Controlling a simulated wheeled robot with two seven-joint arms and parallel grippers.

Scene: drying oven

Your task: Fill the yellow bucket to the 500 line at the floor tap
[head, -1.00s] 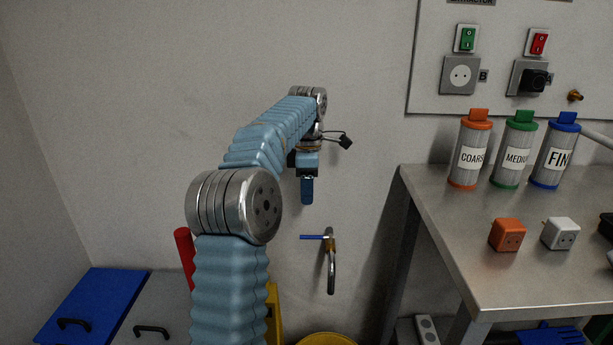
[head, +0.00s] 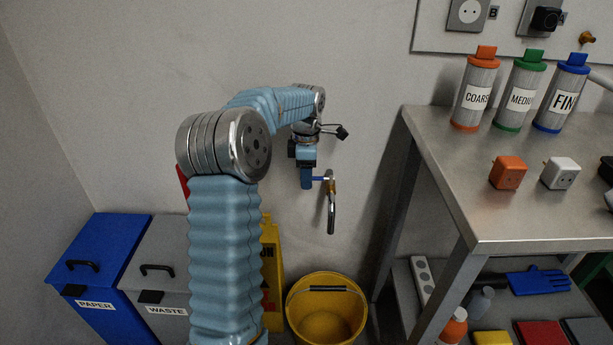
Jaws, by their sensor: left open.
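The yellow bucket (head: 327,318) stands upright on the floor at the bottom middle, with a dark handle across its opening. Its inside looks yellow and I see no clear water level or 500 line. The floor tap (head: 331,205) is on the wall above it, with a brass body, a curved metal spout pointing down and a blue lever (head: 322,178) out to the left. My left gripper (head: 306,181) is open, fingers down, at the lever's left end; I cannot tell if it touches the lever. My right gripper is not in view.
Blue paper (head: 100,265) and grey waste bins (head: 160,265) and a yellow floor sign (head: 273,270) stand left.

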